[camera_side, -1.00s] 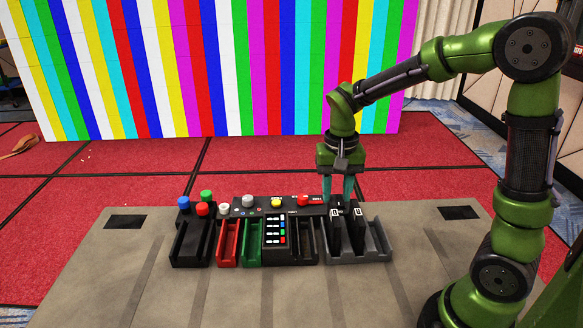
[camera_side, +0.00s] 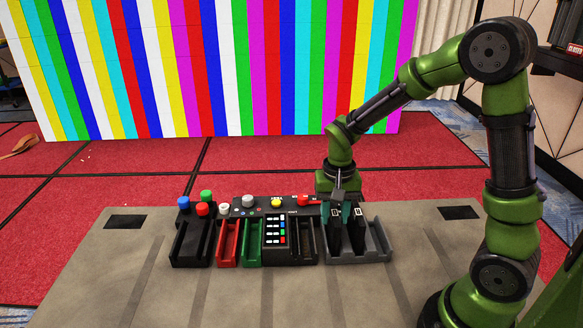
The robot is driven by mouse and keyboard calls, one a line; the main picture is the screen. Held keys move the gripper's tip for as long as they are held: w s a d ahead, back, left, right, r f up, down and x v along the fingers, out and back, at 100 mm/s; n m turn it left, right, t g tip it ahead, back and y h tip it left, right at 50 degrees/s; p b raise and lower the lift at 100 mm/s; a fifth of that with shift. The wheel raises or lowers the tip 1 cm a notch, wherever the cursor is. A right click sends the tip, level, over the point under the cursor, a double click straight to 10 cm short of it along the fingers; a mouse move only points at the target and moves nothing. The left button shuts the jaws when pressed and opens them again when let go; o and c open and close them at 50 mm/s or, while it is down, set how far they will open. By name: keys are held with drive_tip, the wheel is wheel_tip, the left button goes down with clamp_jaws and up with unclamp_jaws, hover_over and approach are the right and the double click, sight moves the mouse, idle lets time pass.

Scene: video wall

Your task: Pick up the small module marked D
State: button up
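Two upright dark modules stand side by side in a grey rack (camera_side: 375,252) at the right end of the row of holders. The left module (camera_side: 335,236) and the right module (camera_side: 358,236) each carry a small white mark at the top; the letters are too small to read surely. My gripper (camera_side: 336,209) is low over the back of the left module. One teal finger shows at its left, and a little teal shows between the two modules. The fingers look apart, with the left module's top between them. Whether they touch it cannot be told.
Left of the rack are a black keypad (camera_side: 276,236), green holder (camera_side: 252,247), red holder (camera_side: 228,247) and black tray (camera_side: 190,252). Coloured knobs and a red switch (camera_side: 304,201) stand behind. The table front (camera_side: 250,300) is clear.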

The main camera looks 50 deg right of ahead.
drive_tip(key=c, duration=0.6)
drive_tip(key=shift+r, duration=2.75)
